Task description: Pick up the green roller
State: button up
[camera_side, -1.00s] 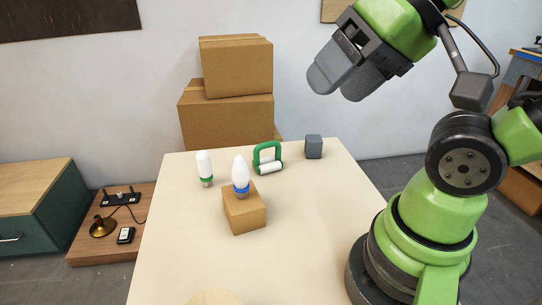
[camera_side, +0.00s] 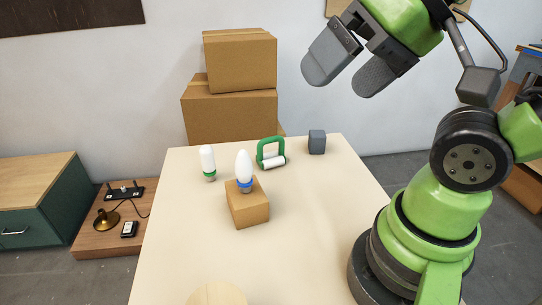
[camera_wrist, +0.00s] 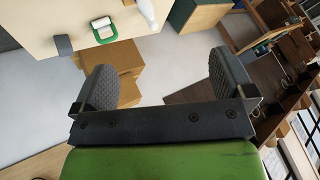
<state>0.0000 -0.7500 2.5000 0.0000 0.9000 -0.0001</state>
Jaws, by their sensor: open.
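The green roller (camera_side: 268,143) has a green looped frame and a white roller. It rests near the far edge of the cream table (camera_side: 290,215), just left of a grey cube. In the wrist view the roller (camera_wrist: 105,25) lies near the table edge at the upper left, beyond my fingers. My gripper (camera_side: 350,77) is open and empty, high above the table to the right of the roller and well apart from it. Both fingers of my gripper (camera_wrist: 165,80) show spread in the wrist view.
A white bulb with a blue band (camera_side: 244,168) stands on a cardboard block (camera_side: 250,208). A white bulb with a green band (camera_side: 208,160) stands to its left. The grey cube (camera_side: 317,142) stands right of the roller. Cardboard boxes (camera_side: 235,115) are stacked behind the table.

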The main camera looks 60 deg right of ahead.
jog(key=w+d+f+n+g+h, duration=0.1)
jog(key=w+d+f+n+h, duration=0.1)
jog(key=w+d+n, duration=0.5)
jog(key=n+g+h, duration=0.2)
jog(key=n, duration=1.7)
send_near(271, 138)
jog(key=w+f+n, duration=0.1)
jog(key=f+n, duration=0.1)
jog(key=d+f+n, duration=0.1)
jog(key=f+n, duration=0.1)
jog(key=n, duration=0.1)
jog(key=w+f+n, duration=0.1)
jog(key=f+n, duration=0.1)
jog(key=shift+w+d+f+n, duration=0.25)
jog(key=shift+w+d+n, duration=0.1)
jog(key=shift+n, duration=0.05)
jog(key=shift+x, duration=2.85)
jog(key=shift+s+a+f, duration=0.1)
jog(key=shift+s+a, duration=0.05)
jog(key=shift+c, duration=0.5)
jog(key=c, duration=0.7)
